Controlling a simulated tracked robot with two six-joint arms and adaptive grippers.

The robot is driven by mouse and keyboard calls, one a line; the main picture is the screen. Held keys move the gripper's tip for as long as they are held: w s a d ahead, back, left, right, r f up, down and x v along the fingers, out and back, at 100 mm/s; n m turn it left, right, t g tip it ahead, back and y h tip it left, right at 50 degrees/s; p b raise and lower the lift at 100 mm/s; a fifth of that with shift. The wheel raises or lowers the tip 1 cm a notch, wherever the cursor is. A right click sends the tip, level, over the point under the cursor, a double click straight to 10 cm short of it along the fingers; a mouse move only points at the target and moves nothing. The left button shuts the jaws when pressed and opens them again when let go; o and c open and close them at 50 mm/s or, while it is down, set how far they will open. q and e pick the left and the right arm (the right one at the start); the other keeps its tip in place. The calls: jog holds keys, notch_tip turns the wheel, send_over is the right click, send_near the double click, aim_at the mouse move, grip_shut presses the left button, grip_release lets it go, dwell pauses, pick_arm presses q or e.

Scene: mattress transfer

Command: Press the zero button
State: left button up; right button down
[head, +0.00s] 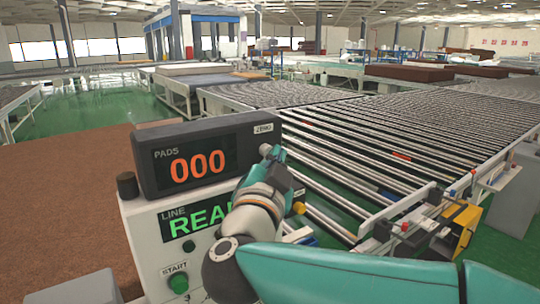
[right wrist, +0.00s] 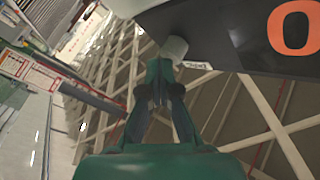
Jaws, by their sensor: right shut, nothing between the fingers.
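The counter box (head: 196,154) is dark and reads PADS 000 in orange. A small pale label (head: 264,129), which looks like ZERO, is at its upper right front. In the right wrist view a grey round button (right wrist: 174,48) sticks out from the box's edge beside a small label (right wrist: 197,65). My right gripper (head: 272,153) is shut and empty, at the right end of the box. In the right wrist view its fingertips (right wrist: 159,69) are right at the button; I cannot tell whether they touch or press it. My left gripper is out of view.
Below the box is a light panel (head: 146,238) with a green LINE display, partly hidden by my right arm, and a green START button (head: 178,283). A black knob (head: 127,185) stands left of the box. A roller conveyor (head: 400,130) runs at the right.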

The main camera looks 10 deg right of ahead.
jog(key=shift+s+d, duration=0.25)
jog(key=shift+s, duration=0.3)
jog(key=s, duration=0.1)
jog(key=s+d+b, duration=0.1)
jog(key=s, duration=0.2)
jog(key=shift+s+d+b, duration=0.3)
jog(key=shift+s+d, duration=0.05)
dwell(0.5)
